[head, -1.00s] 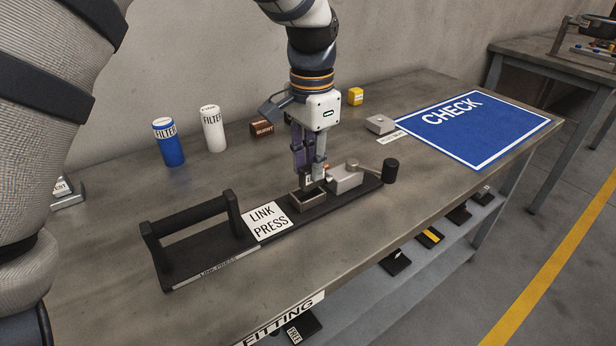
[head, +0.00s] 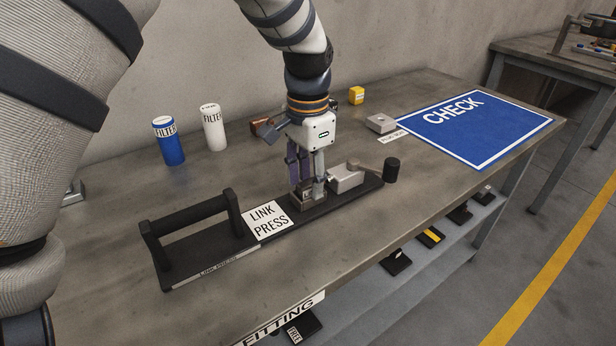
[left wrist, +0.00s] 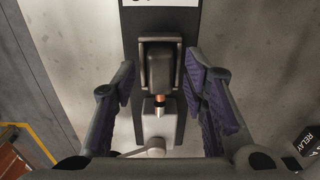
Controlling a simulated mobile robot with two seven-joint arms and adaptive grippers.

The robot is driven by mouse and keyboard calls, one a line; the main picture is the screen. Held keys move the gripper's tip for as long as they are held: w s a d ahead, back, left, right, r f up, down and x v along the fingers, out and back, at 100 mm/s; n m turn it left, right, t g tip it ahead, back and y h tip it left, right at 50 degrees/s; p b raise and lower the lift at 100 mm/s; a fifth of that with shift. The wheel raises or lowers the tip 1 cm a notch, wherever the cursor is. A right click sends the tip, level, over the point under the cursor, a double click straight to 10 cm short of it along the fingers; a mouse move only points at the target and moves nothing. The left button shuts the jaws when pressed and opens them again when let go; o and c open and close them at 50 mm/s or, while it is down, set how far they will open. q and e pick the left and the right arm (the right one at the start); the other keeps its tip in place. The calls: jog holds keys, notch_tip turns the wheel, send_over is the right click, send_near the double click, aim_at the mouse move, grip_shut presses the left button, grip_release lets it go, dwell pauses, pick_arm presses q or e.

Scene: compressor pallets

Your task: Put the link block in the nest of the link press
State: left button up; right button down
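The link press (head: 262,240) is a long black base on the bench with a handle at its left end and a metal nest (head: 308,204) near its middle. My left gripper (head: 307,196) points down at the nest, its fingers low over it. In the left wrist view the purple-padded fingers (left wrist: 163,92) stand wide apart, with clear gaps on both sides. Between them a dark grey block, apparently the link block (left wrist: 165,70), sits within the nest's frame (left wrist: 143,65), with a copper-coloured end showing. The fingers partly hide the nest in the head view. My right gripper is not in view.
The press's pale metal ram block (head: 345,178) and black knob (head: 391,170) stand just right of the nest. Blue (head: 169,142) and white (head: 213,127) filters stand behind. A blue CHECK mat (head: 478,128) lies at right. The bench front is clear.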

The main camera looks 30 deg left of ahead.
aim_at(308, 183)
pick_arm(q)
notch_tip(308, 183, up, 12)
jog(key=shift+p, duration=0.3)
